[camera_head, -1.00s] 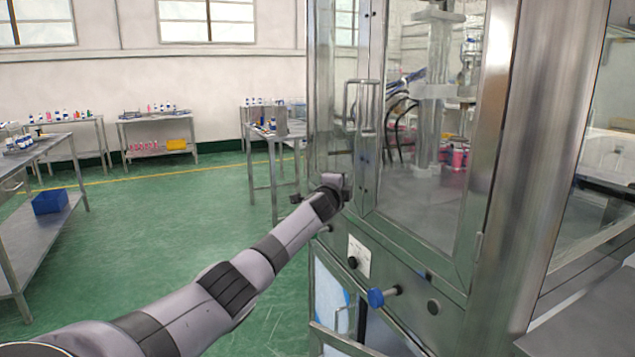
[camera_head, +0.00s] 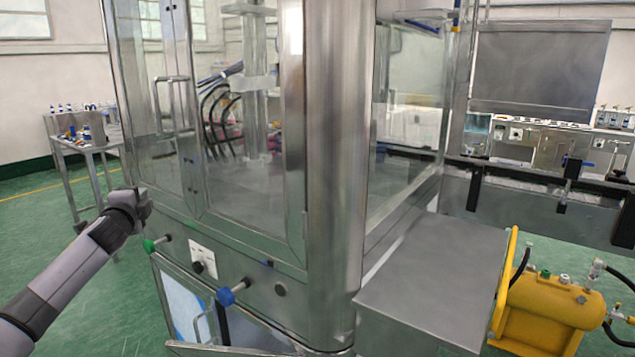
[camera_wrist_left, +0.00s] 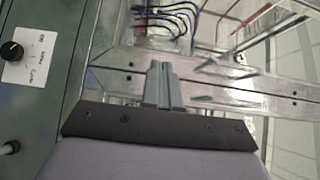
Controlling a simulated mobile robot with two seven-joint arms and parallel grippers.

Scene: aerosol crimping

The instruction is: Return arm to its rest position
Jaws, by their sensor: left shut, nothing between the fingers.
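My left arm (camera_head: 60,285) comes in from the lower left of the head view. My left gripper (camera_head: 143,200) is at its end, beside the front left of the glass-walled crimping machine (camera_head: 335,180). In the left wrist view the two fingers of the gripper (camera_wrist_left: 162,68) lie together, shut and empty, in front of the machine's metal frame. I cannot tell from these views whether they touch the frame. My right gripper is not in view.
The machine front has a door handle (camera_head: 172,105), a blue knob (camera_head: 230,294) and a green knob (camera_head: 153,244). A grey metal table (camera_head: 430,280) stands to its right, near a yellow tank (camera_head: 545,310). Open green floor (camera_head: 30,240) lies at left.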

